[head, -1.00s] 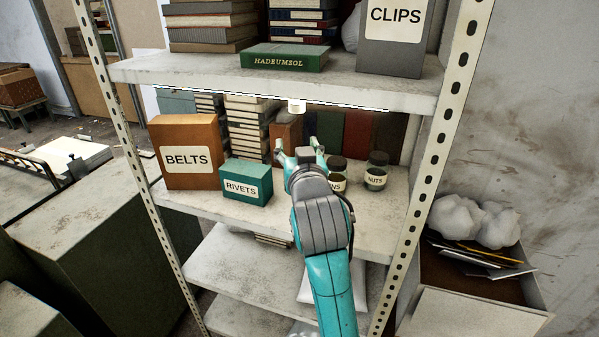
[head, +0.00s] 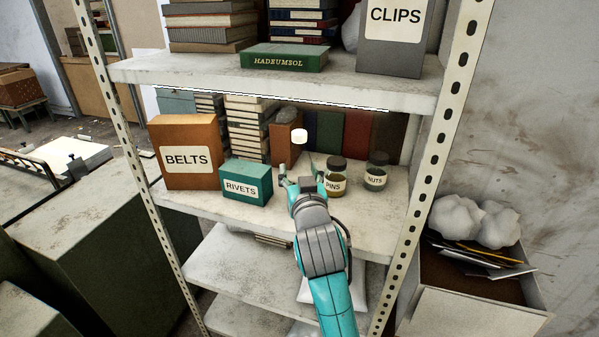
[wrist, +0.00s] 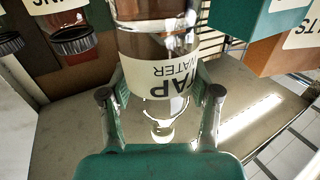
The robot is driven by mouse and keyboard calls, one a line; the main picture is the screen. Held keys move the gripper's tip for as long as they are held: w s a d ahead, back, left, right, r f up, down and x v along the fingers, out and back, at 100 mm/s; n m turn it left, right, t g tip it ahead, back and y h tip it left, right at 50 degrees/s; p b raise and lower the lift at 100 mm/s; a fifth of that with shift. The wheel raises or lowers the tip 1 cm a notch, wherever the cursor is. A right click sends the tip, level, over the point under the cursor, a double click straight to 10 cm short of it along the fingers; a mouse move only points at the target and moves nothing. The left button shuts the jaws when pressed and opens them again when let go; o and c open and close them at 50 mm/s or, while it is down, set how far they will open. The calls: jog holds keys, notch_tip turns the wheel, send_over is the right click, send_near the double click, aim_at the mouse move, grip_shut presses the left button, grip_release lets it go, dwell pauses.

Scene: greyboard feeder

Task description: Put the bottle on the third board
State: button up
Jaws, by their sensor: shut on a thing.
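The bottle is clear, with a white cap (head: 299,136) and a label reading TAP WATER (wrist: 160,72). My gripper (head: 302,174) is shut on the bottle, with one finger on each side, also seen in the wrist view (wrist: 160,100). The wrist view is upside down, and its edge cuts off the bottle's base. In the head view the bottle stands upright over the board (head: 225,211) with the labelled boxes and jars. My gripper hides its lower part, so I cannot tell whether it touches the board.
The PINS jar (head: 336,178) and NUTS jar (head: 376,172) stand close on the right. The RIVETS box (head: 246,182) and BELTS box (head: 187,152) are on the left. The upper board (head: 200,70) overhangs, and a perforated post (head: 437,150) bounds the right.

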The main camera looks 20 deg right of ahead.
jog(key=shift+f, duration=0.15)
jog(key=o, duration=1.3)
jog(key=s+a, duration=0.2)
jog(key=s, duration=1)
jog(key=shift+r, duration=0.2)
